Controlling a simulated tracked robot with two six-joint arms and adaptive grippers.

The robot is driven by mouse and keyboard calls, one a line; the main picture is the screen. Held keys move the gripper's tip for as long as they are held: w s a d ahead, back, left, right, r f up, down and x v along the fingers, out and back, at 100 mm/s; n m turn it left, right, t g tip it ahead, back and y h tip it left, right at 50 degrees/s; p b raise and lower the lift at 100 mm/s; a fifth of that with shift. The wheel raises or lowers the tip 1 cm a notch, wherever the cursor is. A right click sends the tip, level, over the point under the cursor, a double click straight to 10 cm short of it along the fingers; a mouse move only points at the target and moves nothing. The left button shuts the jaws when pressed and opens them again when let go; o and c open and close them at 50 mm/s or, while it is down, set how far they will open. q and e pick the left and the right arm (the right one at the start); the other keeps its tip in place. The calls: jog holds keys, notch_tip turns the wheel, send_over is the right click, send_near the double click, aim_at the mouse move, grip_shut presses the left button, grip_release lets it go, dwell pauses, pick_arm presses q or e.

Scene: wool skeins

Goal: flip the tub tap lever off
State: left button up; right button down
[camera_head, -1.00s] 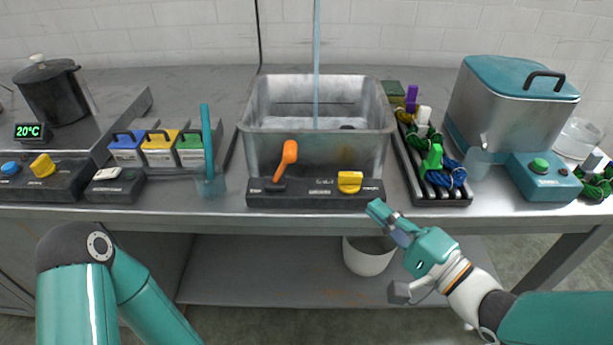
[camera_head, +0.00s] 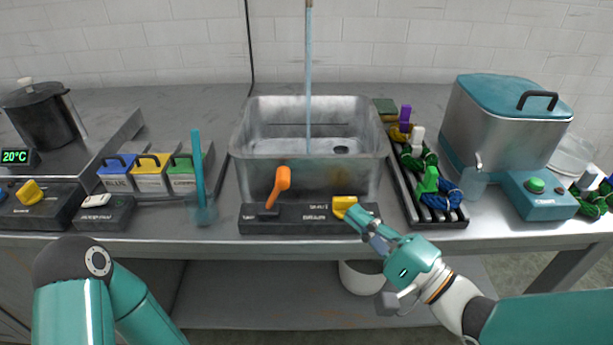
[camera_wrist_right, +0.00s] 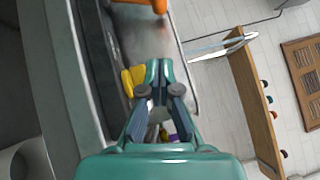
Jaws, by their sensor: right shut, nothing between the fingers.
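The orange lever (camera_head: 278,186) stands up from the black control panel (camera_head: 290,226) in front of the metal tub (camera_head: 262,172), its tip leaning slightly right. A thin pale-blue stream (camera_head: 308,90) falls into the tub. A yellow knob (camera_head: 342,203) sits at the panel's right. My right gripper (camera_head: 354,214) is shut and empty, its fingertips at the knob, partly covering it; contact is unclear. In the right wrist view the fingers (camera_wrist_right: 160,68) are beside the yellow knob (camera_wrist_right: 132,80), with the orange lever (camera_wrist_right: 148,5) at the top edge. My left gripper is out of view.
A black rack with wool skeins (camera_head: 430,190) stands right of the tub. A teal-lidded metal tank (camera_head: 505,125) is farther right. A clear cup with a teal stick (camera_head: 203,205) stands left of the panel. A white bucket (camera_head: 365,278) is below the table.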

aim_at(275, 192)
jog(key=x, duration=0.7)
jog(key=shift+a+r, duration=0.1)
jog(key=shift+a, duration=0.15)
jog(key=shift+s+a+r, duration=0.1)
jog(key=shift+a+r, duration=0.1)
jog(key=shift+a, duration=0.4)
jog(key=shift+a+r, duration=0.15)
jog(key=shift+a, duration=0.4)
jog(key=shift+a+r, duration=0.15)
jog(key=shift+a, duration=0.3)
jog(key=shift+a, duration=0.1)
